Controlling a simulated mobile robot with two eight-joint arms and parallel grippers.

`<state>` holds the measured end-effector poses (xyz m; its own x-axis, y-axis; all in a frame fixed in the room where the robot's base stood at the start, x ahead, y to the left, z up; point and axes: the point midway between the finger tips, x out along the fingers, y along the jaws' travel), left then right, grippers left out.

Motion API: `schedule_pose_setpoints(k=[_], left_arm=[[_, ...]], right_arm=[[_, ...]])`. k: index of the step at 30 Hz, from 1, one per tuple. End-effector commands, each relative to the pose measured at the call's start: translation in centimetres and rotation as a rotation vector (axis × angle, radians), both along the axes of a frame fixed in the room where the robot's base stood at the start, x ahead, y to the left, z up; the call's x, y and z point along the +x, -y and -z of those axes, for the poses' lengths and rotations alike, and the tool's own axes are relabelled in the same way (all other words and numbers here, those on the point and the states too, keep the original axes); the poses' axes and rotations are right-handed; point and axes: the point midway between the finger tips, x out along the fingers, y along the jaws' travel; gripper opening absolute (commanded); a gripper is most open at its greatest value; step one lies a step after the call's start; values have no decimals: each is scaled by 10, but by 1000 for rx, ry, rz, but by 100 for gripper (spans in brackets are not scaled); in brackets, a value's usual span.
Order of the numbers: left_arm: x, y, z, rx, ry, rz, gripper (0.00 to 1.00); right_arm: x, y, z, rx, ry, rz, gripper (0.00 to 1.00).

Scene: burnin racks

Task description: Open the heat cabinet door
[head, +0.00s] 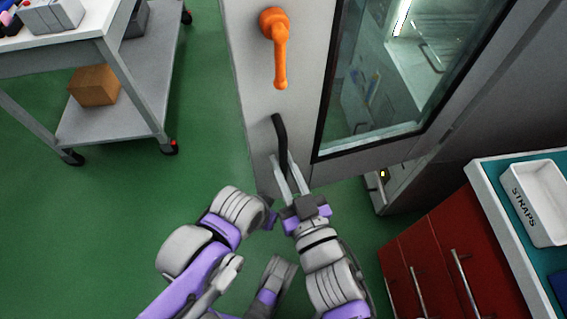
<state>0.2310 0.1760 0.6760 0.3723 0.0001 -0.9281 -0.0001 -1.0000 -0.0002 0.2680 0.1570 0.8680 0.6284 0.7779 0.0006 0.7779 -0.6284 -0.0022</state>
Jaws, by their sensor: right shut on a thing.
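The heat cabinet door (247,60) is a pale grey panel with a dark-framed window (395,75) in the upper middle of the head view. An orange lever (280,55) on it points down the panel. Below the lever is a black bar handle (281,135). My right gripper (288,175) is shut on the lower part of this handle. My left gripper (270,212) is left of the right one, apart from the handle; its fingers are not clear. I cannot tell for certain how far the door stands from the cabinet body.
A grey wheeled cart (115,100) with a cardboard box (94,86) on its lower shelf stands at the left. Green floor (205,130) is clear between cart and door.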

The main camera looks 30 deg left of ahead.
Motion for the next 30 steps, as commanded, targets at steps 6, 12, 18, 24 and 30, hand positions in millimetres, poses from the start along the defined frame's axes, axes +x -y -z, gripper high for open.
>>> schedule_pose_setpoints(k=[6,12,18,24,30], left_arm=[[0,0,0,0,0,0,0],[0,0,0,0,0,0,0],[0,0,0,0,0,0,0],[0,0,0,0,0,0,0],[0,0,0,0,0,0,0]], right_arm=[[1,1,1,-2,-3,3,0],[1,1,1,-2,-3,3,0],[1,1,1,-2,-3,3,27],[0,0,0,0,-1,1,32],[-3,4,0,0,0,1,32]])
